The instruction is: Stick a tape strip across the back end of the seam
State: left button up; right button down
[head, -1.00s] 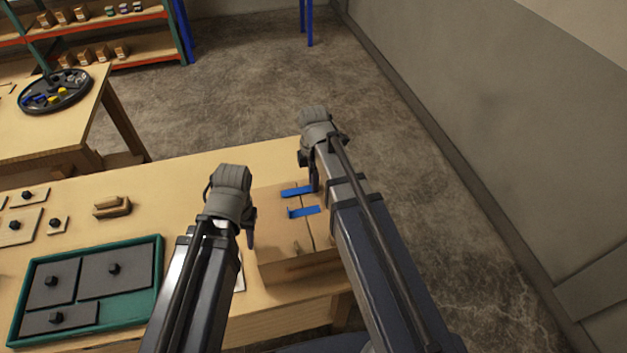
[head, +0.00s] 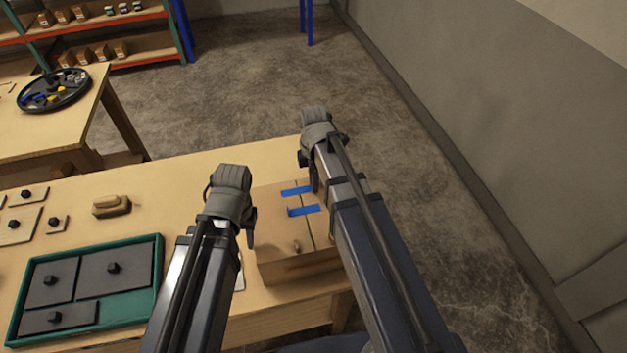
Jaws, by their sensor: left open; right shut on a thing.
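A cardboard box (head: 275,235) stands on the table, with a dark seam running along its top from front to back. One blue tape strip (head: 304,210) lies across the seam near its middle. Another blue tape strip (head: 297,190) is at the back end of the top, its right end at the fingers of my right gripper (head: 314,186). My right gripper is shut on this back strip; its arm hides the box's right side. I cannot tell whether the strip lies flat on the box. My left gripper (head: 250,238) is open and empty beside the box's left side.
A teal tray (head: 157,285) with dark knobbed plates lies left of my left arm. A wooden block (head: 111,206) and knobbed pale plates (head: 15,226) lie behind it. A second table (head: 90,115) holds a round dark tray (head: 55,92). The table between the block and box is clear.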

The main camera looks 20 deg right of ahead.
dwell(0.4)
jog(key=c, duration=0.6)
grip_release()
jog(key=shift+f, duration=0.1)
notch_tip(320, 180, up, 8)
jog(key=p, duration=0.7)
jog(key=shift+p, duration=0.4)
jog(key=shift+f, duration=0.1)
